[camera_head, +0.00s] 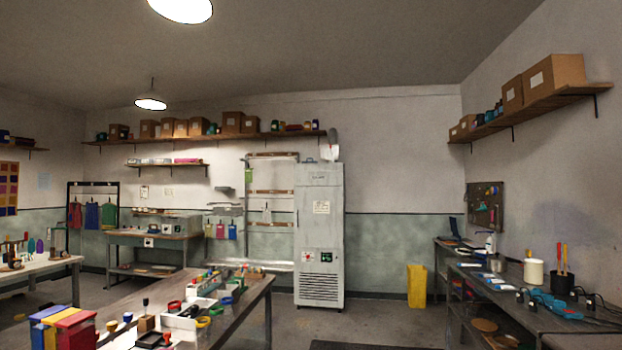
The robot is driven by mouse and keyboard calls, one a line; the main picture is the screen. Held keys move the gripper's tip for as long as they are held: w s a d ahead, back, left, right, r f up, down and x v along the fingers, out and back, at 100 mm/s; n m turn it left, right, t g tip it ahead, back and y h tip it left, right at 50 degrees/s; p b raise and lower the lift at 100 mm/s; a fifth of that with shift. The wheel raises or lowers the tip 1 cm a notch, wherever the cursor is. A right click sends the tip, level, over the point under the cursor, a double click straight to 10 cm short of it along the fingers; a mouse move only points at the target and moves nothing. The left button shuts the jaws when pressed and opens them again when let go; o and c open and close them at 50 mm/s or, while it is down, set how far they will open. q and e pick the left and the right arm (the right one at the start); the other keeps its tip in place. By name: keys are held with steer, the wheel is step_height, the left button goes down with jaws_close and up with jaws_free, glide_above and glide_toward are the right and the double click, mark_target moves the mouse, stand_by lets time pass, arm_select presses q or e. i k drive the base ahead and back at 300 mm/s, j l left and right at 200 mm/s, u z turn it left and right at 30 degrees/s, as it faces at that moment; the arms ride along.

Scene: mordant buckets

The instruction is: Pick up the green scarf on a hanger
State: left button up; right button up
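A dark-framed rack (68,205) stands at the back left with several coloured cloths hanging from it. The green scarf (109,215) hangs at the right end of its row, beside a blue cloth (91,216) and a red cloth (75,214). Its hanger is too small to make out clearly. Neither of my grippers is in view.
A long table (256,296) with tools and coloured boxes fills the front left. Another table (40,264) stands at the left, and a workbench (125,235) right of the rack. A grey cabinet (319,230) stands at the back. The floor (375,318) in the middle right is open.

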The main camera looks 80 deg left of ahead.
mark_target(248, 172)
steer(key=u, duration=3.3)
